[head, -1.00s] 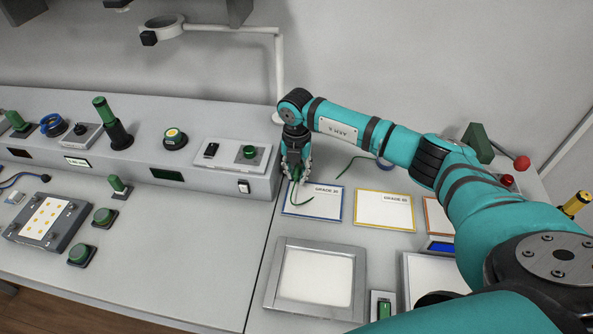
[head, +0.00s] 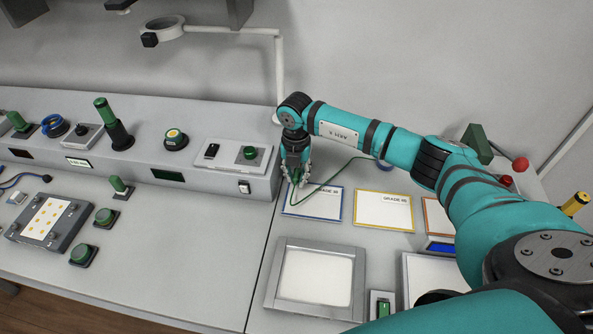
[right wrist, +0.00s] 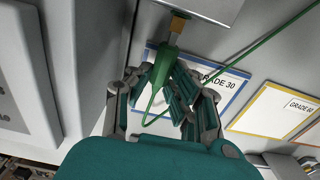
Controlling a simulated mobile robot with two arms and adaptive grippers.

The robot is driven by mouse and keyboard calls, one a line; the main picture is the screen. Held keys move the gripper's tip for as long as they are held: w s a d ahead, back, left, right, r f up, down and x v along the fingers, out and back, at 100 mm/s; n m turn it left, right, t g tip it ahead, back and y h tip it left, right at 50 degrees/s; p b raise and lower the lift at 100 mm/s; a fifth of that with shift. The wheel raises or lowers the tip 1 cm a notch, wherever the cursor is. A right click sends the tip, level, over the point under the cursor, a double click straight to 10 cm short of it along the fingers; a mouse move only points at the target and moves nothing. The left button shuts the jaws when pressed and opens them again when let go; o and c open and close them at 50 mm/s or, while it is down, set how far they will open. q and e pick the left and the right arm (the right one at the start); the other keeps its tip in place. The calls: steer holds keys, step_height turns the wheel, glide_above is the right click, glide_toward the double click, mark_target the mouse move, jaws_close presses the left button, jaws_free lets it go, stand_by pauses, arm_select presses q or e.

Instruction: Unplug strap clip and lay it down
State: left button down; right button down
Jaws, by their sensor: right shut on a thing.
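My right gripper (head: 296,180) is at the back of the bench, by the left edge of the blue-framed GRADE 30 card (head: 325,207). In the right wrist view its fingers (right wrist: 163,100) are shut on the green strap clip (right wrist: 164,68). The clip's orange-brown tip (right wrist: 177,27) points at a grey box edge (right wrist: 205,8); I cannot tell whether it is seated in it. A green cord (right wrist: 250,52) shows beside the clip and runs to the right; it also shows in the head view (head: 340,173). My left gripper is not in view.
A yellow-framed card (head: 384,212) lies right of the GRADE 30 card. A grey-framed pale panel (head: 316,279) lies in front. The raised console (head: 225,181) with switches and knobs stands left of the gripper. A white stand (head: 279,75) rises behind it.

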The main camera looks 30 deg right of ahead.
steer(key=shift+s+a+p, duration=0.6)
steer(key=shift+s+p, duration=0.05)
steer(key=shift+s, duration=0.15)
steer(key=shift+s+a+p, duration=0.3)
steer(key=shift+s, duration=0.15)
steer(key=d, duration=0.5)
steer(key=d+r+b, duration=0.1)
steer(key=d, duration=0.3)
steer(key=d+b, duration=0.1)
steer(key=d, duration=0.4)
steer(key=shift+w+d+r, duration=0.15)
steer(key=shift+w+d, duration=0.05)
steer(key=shift+d, duration=0.15)
